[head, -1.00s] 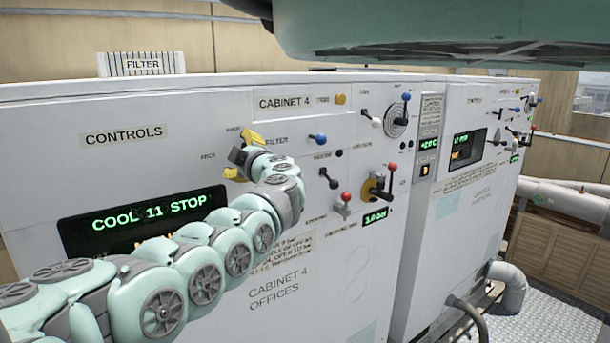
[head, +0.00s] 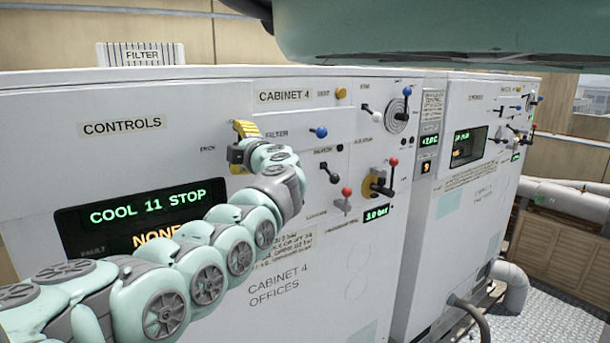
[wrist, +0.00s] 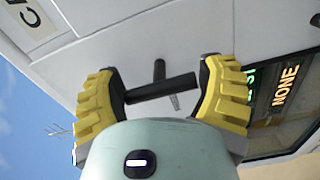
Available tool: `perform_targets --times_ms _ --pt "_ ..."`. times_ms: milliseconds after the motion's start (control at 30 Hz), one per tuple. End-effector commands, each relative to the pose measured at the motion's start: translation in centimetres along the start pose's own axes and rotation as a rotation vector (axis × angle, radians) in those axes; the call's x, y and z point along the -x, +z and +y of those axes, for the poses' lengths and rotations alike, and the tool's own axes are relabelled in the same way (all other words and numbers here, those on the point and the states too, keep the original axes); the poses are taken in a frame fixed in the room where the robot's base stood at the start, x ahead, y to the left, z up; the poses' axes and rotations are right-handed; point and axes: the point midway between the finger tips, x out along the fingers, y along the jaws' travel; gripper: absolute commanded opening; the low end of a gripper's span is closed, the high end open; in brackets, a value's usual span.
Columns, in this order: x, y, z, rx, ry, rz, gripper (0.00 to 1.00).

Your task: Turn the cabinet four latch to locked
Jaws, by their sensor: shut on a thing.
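The cabinet 4 latch is a black T-shaped handle (wrist: 172,88) on the white cabinet face, seen in the wrist view. My gripper (wrist: 161,82) has its two yellow fingers at opposite ends of the black crossbar and is shut on it. A short black arm stands out from the bar's middle. In the head view my gripper (head: 242,149) is against the panel of cabinet four (head: 310,240), left of the FILTER lettering. There the gripper and wrist hide the handle. Small lettering beside it is too small to read surely.
A lit display (head: 150,215) reading COOL 11 STOP sits left of my gripper, partly behind my arm. A second cabinet (head: 465,210) stands further right.

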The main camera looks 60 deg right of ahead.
Motion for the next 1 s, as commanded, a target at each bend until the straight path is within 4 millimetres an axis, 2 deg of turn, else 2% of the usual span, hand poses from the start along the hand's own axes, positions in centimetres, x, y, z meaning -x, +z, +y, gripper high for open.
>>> perform_targets --times_ms 133,167,367,733,1000 --pt "0.0 0.0 0.1 0.003 0.002 -0.001 0.38" --pt "0.0 0.0 0.1 0.003 0.002 -0.001 0.78" --pt "0.0 0.0 0.1 0.001 0.001 -0.001 0.98" --pt "0.3 0.1 0.0 -0.002 0.001 -0.003 1.0" --pt "2.5 0.0 -0.1 0.004 -0.003 -0.003 1.0"
